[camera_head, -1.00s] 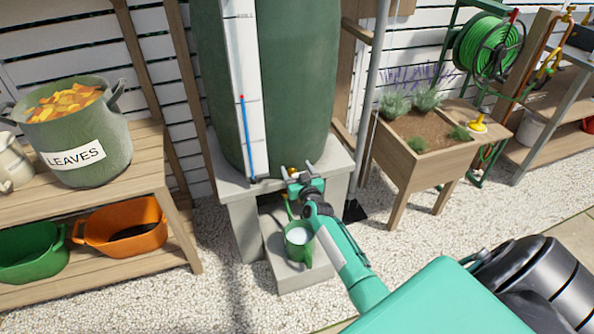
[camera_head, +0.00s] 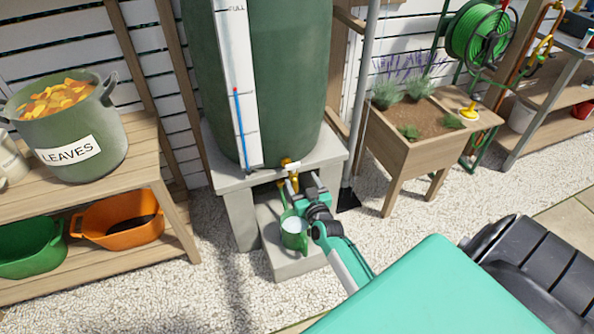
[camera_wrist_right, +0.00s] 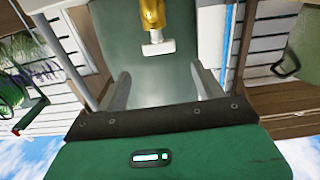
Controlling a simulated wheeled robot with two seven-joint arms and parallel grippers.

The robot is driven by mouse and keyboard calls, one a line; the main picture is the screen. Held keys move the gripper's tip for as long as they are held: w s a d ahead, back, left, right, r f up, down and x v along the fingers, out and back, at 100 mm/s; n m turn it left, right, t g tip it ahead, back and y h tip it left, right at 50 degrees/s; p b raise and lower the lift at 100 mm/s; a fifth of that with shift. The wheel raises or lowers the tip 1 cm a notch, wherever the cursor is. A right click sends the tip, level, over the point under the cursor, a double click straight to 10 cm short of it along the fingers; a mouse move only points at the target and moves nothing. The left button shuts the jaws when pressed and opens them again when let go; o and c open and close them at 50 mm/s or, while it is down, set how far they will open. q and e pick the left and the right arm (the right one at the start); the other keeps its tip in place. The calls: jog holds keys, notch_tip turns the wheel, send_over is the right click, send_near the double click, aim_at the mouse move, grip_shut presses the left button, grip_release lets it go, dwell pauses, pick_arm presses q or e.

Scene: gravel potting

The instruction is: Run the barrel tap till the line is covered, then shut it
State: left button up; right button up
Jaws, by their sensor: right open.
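The green barrel (camera_head: 285,70) stands on a concrete stand, with a white gauge strip (camera_head: 238,60) marked FULL, a blue column and a red marker. Its brass tap (camera_head: 293,182) has a white handle (camera_head: 291,165) that lies crosswise. The wrist view shows the brass tap (camera_wrist_right: 152,14) and white handle (camera_wrist_right: 157,48) ahead of my fingers. My right gripper (camera_head: 305,184) is open just in front of the tap, apart from the handle. A green can (camera_head: 295,241) below the tap holds pale liquid. I cannot make out a line in it or a stream. My left gripper is out of view.
The can stands on a low concrete block (camera_head: 290,267) under the stand (camera_head: 240,185). A wooden bench (camera_head: 150,165) with a LEAVES pot (camera_head: 85,125) is at left. A planter (camera_head: 420,155) is at right. Open gravel lies between.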

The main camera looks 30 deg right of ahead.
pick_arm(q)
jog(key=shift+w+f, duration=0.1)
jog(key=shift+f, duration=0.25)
pick_arm(e)
jog(key=shift+v, duration=1.5)
jog(key=shift+a, duration=0.1)
